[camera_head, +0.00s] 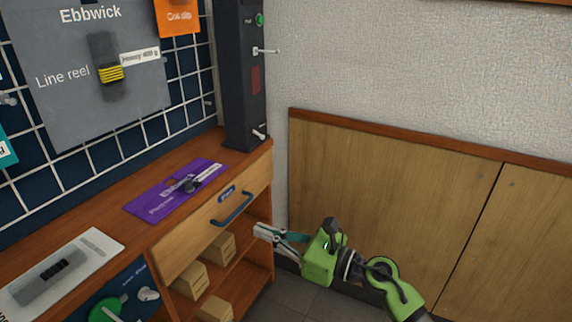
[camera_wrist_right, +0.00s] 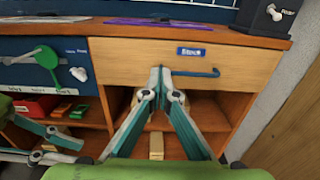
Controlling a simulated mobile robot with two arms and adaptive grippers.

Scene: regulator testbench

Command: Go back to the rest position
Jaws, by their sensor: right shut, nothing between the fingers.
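My right gripper (camera_head: 262,232) shows in the head view at the lower middle, in front of the bench's drawer and open shelf. Its green body is on the right and its fingers point left. In the right wrist view the fingers of the right gripper (camera_wrist_right: 161,72) meet at the tips, shut with nothing between them. They overlap the wooden drawer front (camera_wrist_right: 120,62) in that picture, left of its blue handle (camera_wrist_right: 198,73). Whether they touch the drawer cannot be told. At the left edge of the wrist view there are green and teal parts, perhaps my left gripper (camera_wrist_right: 45,130); its jaws are unclear.
The wooden bench (camera_head: 130,180) carries a purple mat (camera_head: 150,208) and a white card (camera_head: 100,240). Cardboard boxes (camera_head: 190,279) sit on the shelves below. A dark column (camera_head: 243,90) stands at the bench's end. Wood wall panels (camera_head: 390,200) stand behind my right arm.

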